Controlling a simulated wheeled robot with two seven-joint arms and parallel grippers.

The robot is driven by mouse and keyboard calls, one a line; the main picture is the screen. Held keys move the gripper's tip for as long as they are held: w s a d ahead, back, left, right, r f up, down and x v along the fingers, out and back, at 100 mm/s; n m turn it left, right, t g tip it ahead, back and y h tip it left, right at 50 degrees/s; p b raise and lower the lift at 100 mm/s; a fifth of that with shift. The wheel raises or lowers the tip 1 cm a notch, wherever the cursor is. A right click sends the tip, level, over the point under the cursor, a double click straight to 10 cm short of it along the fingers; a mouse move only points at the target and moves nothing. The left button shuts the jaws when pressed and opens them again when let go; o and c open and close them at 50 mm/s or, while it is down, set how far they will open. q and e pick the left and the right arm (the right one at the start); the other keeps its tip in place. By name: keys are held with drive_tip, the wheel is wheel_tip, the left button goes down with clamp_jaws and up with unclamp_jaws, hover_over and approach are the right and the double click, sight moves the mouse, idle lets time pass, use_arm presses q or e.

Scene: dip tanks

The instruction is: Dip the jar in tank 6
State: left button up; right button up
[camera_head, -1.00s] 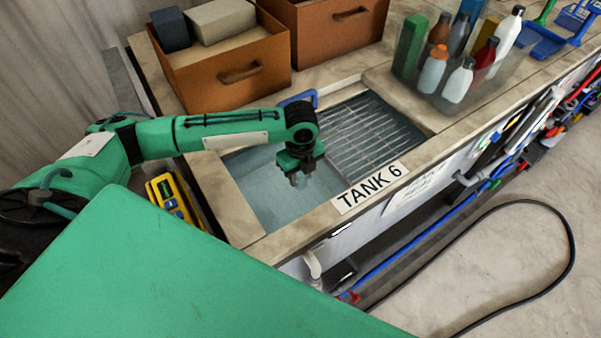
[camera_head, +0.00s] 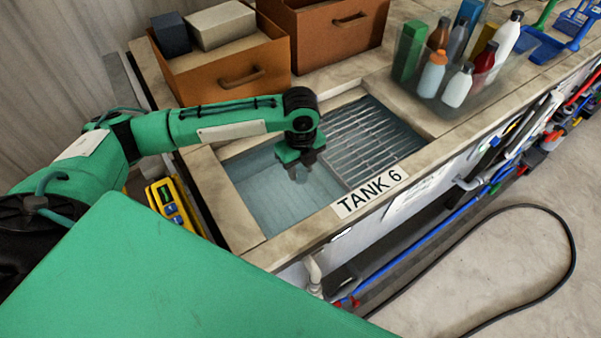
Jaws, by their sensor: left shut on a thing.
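Tank 6 (camera_head: 284,213) is a sunken basin in the bench with pale blue liquid on its left side and a metal grating on its right. A white "TANK 6" label (camera_head: 370,193) is on its front rim. My left gripper (camera_head: 300,172) points down over the liquid side, near the grating's edge. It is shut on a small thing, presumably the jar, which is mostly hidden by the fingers. I cannot tell whether its bottom touches the liquid. My right gripper is not in view.
Brown boxes (camera_head: 225,82) stand behind the tank, one with two blocks in it. A clear bin of bottles (camera_head: 475,95) stands at the right. A yellow device (camera_head: 172,208) is at the tank's left. A black cable (camera_head: 573,250) lies on the floor.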

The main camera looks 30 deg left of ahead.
use_arm(q)
drive_tip(key=shift+r, duration=2.6)
drive_tip(key=shift+f, duration=0.1)
